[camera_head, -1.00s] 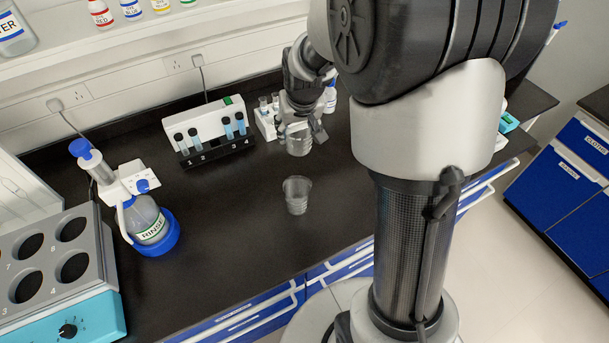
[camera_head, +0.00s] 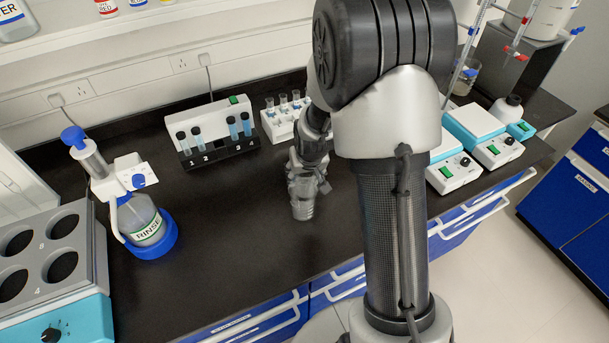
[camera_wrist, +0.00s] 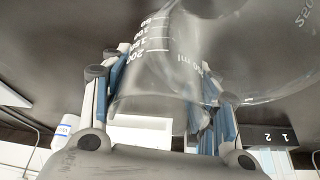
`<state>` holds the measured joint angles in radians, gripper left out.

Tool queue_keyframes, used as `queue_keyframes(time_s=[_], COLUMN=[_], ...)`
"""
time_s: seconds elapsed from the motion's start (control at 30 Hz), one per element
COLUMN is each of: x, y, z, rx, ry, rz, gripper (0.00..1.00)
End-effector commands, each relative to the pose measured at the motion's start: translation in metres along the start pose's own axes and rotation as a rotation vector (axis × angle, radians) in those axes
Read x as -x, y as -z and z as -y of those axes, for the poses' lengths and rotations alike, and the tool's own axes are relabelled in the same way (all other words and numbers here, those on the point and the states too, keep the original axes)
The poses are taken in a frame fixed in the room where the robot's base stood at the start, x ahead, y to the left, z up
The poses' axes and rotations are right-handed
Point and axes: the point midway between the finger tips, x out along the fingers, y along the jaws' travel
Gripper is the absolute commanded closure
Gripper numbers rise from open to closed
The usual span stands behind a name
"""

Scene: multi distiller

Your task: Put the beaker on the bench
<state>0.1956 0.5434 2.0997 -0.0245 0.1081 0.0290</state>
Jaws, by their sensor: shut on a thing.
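A clear glass beaker (camera_head: 302,209) shows below my gripper (camera_head: 304,187) in the head view, over the middle of the black bench (camera_head: 230,225). In the wrist view the gripper (camera_wrist: 165,115) is shut around a clear beaker (camera_wrist: 160,60) with white volume marks, its two blue-padded fingers on either side. More curved glass with white lettering shows at the right of that view. I cannot tell whether it is a second beaker or part of the same one. Whether the beaker's base touches the bench is unclear.
A rinse bottle (camera_head: 140,222) stands at left, beside the block with round wells (camera_head: 50,260). A numbered vial rack (camera_head: 222,152) and a white tube rack (camera_head: 280,122) are behind. White-topped devices (camera_head: 470,125) stand at right. The front bench is clear.

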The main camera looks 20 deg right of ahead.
Motion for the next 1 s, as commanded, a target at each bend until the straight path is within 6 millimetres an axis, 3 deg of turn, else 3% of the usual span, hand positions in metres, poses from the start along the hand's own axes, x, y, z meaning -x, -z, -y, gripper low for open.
queue_keyframes(time_s=[0.33,0.37,0.63,1.0], x=[-0.0031,-0.0021,-0.0015,0.0006], y=[-0.0005,-0.0002,0.0,0.001], z=[0.0,0.0,0.0,0.0], rx=[0.0,0.0,0.0,0.0], ry=[0.0,0.0,0.0,0.0], rz=[-0.003,-0.002,-0.002,-0.002], gripper=[0.7,0.43,0.25,0.25])
